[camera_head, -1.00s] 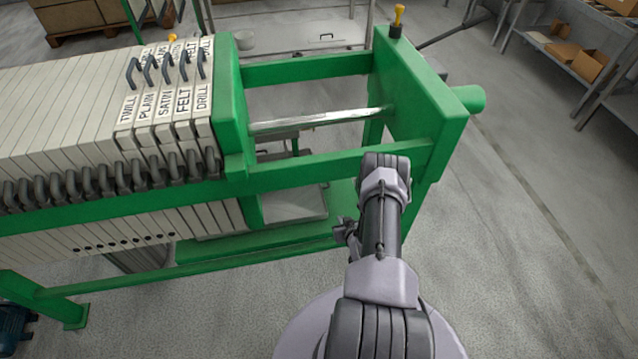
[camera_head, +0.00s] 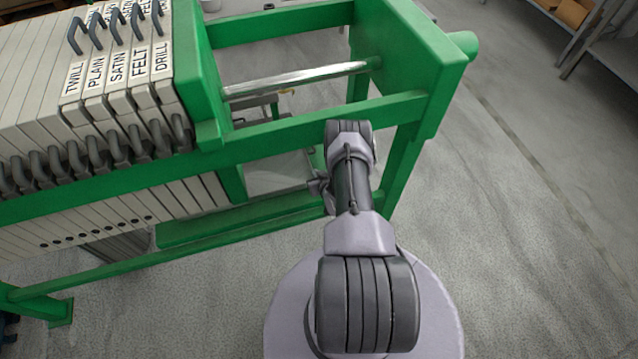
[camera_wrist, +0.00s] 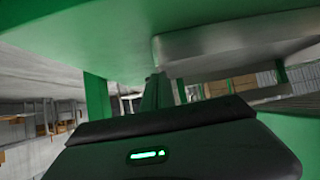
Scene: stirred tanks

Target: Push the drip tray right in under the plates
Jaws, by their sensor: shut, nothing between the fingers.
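The grey drip tray (camera_head: 275,176) lies low in the green press frame, on the green ledge beneath. Its left part is hidden behind a green upright at the plate pack, and its right part sticks out beyond the plates (camera_head: 118,82). My gripper (camera_head: 318,186) is at the tray's right end; I cannot tell whether it touches. In the wrist view a pale grey slab, likely the tray (camera_wrist: 235,38), lies against a large green surface. The narrow dark fingers (camera_wrist: 155,90) are together and empty.
A green end block (camera_head: 415,60) stands at the right. The grey floor (camera_head: 500,250) at the right is clear; shelving stands at the far right.

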